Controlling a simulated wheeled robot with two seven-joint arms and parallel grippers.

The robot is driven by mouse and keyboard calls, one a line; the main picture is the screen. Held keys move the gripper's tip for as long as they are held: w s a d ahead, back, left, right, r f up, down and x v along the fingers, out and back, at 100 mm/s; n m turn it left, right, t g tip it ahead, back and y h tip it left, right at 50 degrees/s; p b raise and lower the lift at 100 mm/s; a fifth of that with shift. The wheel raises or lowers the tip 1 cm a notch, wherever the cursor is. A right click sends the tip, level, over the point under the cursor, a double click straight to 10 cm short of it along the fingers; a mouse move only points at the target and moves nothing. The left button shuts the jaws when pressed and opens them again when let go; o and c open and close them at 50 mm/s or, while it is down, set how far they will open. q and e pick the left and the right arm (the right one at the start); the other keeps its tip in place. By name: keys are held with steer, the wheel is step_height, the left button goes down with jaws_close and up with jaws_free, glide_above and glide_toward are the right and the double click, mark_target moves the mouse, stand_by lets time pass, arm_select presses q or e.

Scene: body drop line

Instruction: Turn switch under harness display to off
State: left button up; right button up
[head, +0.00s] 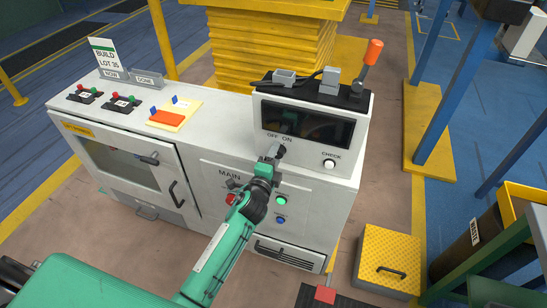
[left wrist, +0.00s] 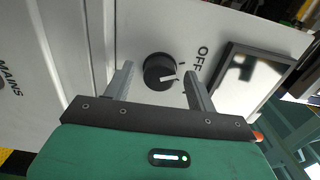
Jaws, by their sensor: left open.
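The harness display (head: 305,122) is a dark screen on the upper white cabinet; its edge also shows in the left wrist view (left wrist: 262,66). Below it, the black round switch (head: 281,150) sits under the words OFF and ON. In the left wrist view the switch knob (left wrist: 157,70) has a white pointer aimed right and slightly down, beside rather than at the OFF tick. My left gripper (head: 270,157) is open in front of the panel, its fingers on either side of the knob with gaps. The ON mark is hidden in the wrist view. My right gripper is not in view.
A white CHECK button (head: 329,163) lies right of the switch. A green button (head: 281,201), a blue button (head: 280,220) and a red control (head: 231,199) near MAIN are lower down. An orange-tipped lever (head: 372,55) stands on top. A yellow step (head: 389,257) is at right.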

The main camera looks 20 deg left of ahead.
arm_select(q)
steer(key=s+b, duration=0.1)
steer(key=s, duration=1.3)
steer(key=shift+a+b, duration=0.3)
steer(key=shift+b, duration=0.1)
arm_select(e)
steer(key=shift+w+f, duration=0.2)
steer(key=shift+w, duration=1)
arm_select(q)
steer(key=shift+w, duration=0.1)
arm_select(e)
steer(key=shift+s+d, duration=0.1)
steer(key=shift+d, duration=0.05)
